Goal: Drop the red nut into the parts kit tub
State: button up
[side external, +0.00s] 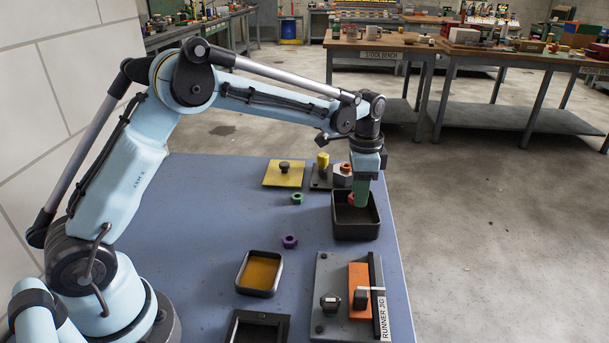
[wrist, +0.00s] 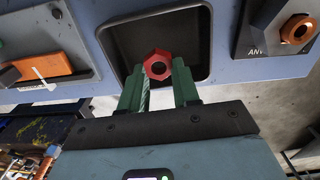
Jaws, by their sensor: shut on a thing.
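The red nut (wrist: 158,57) is held between the green fingertips of my gripper (wrist: 158,68), which is shut on it. In the side view my gripper (side external: 359,200) points down into the mouth of a dark square tub, and only a sliver of the red nut (side external: 351,198) shows beside the finger. The dark tub (side external: 356,230) stands near the table's right edge, with no readable label. In the wrist view the nut appears over the tub (wrist: 205,42). The nut's exact height above the tub floor is hard to tell.
An anvil block (wrist: 250,35) with an orange nut stands close by. A green nut (side external: 297,198) and a purple nut (side external: 290,241) lie loose on the blue table. A yellow-floored tray (side external: 278,289) and the runner jig (side external: 335,270) are nearer the camera.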

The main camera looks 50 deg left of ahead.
jog(key=shift+f, duration=0.25)
jog(key=o, duration=1.1)
jog(key=shift+r, duration=0.1)
jog(key=shift+r, duration=1.4)
jog(key=shift+r, duration=0.1)
notch_tip(320, 180, up, 8)
jog(key=shift+f, duration=0.1)
